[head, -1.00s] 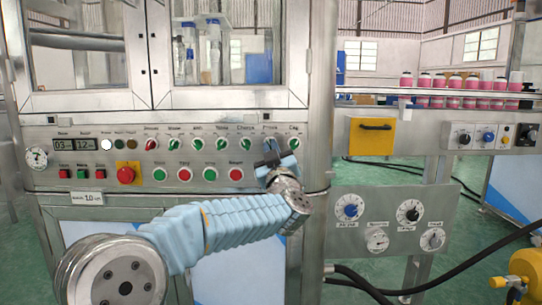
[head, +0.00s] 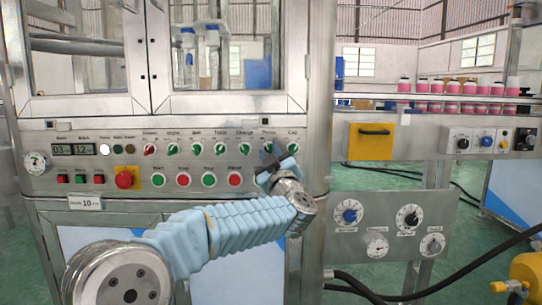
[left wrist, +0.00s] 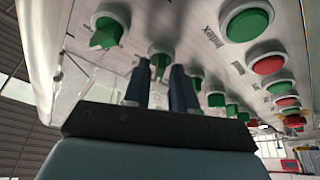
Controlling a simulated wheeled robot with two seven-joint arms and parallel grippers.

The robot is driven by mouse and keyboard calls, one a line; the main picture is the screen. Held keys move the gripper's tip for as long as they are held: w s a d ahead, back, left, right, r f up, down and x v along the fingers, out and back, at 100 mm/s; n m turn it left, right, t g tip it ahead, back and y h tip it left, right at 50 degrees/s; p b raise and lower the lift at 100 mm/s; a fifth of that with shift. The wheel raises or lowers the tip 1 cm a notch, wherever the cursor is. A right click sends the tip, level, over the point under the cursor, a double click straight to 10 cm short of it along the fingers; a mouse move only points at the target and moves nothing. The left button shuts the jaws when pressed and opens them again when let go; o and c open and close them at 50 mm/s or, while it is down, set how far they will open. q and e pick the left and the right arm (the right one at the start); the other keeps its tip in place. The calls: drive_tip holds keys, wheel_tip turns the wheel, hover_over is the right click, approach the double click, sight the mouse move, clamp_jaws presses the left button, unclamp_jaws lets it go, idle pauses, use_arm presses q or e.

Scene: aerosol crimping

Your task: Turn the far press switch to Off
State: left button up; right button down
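The press switch is a green rotary knob in the upper row of the control panel (head: 110,181). In the head view my left gripper (head: 273,158) covers most of it, below a label that seems to read Press. In the left wrist view the green knob (left wrist: 160,60) sits between the tips of my left gripper (left wrist: 159,72). The two dark fingers stand apart, one on each side of the knob. I cannot tell whether they touch it, and its turn angle is unclear. My right gripper is not in view.
Green Cap knob (head: 292,147) is close on the right, and Charge knob (head: 244,148) on the left. Red and green push buttons (head: 209,180) lie below the row. A yellow box (head: 371,142) and a dial plate (head: 391,226) are to the right.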

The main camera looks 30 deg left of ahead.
use_arm(q)
drive_tip(key=shift+o, duration=0.5)
drive_tip(key=v, duration=1.4)
drive_tip(key=shift+b, duration=0.45)
